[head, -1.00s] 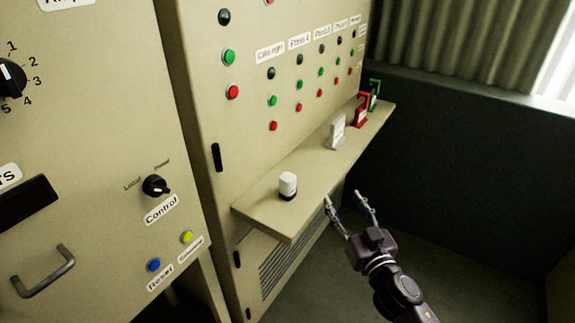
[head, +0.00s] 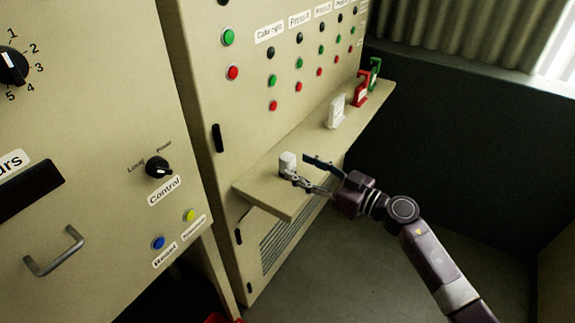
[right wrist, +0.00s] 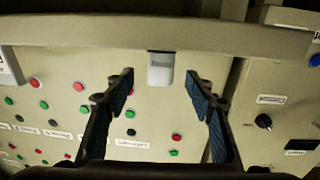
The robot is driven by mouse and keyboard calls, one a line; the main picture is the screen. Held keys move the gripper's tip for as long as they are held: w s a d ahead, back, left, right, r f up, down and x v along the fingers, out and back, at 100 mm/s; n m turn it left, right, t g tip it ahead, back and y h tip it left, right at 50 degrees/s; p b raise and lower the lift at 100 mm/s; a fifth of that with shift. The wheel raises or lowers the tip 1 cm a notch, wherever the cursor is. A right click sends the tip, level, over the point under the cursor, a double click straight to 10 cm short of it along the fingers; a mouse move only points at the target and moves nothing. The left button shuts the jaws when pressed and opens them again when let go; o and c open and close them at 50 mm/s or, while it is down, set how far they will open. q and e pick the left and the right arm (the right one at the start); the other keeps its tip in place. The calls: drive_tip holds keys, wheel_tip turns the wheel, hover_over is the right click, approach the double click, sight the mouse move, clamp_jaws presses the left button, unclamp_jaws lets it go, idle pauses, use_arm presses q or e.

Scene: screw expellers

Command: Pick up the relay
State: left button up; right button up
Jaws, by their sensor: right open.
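The relay, a small white block with a dark base (head: 287,160), stands upright near the front end of the beige shelf (head: 262,192). My right gripper (head: 298,166) is open, its fingers pointing left over the shelf toward the relay. One fingertip overlaps the lower part of the relay in the head view. In the right wrist view, which is upside down, the relay (right wrist: 160,68) shows centred in the gap between the two blue-padded fingertips (right wrist: 159,76). Both fingers look clear of it there; how far ahead it lies is hard to tell. My left gripper is not in view.
A white block-like holder (head: 336,112), a red stand (head: 360,90) and a green stand (head: 375,72) are farther back on the shelf. The cabinet panel with red and green buttons (head: 273,80) rises behind the shelf. The floor to the right is clear.

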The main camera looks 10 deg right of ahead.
sight(294, 166)
drive_tip(key=x, duration=0.5)
drive_tip(key=shift+f, duration=0.3)
drive_tip(key=shift+c, duration=0.4)
drive_tip(key=c, duration=1.2)
drive_tip(key=shift+r, duration=0.1)
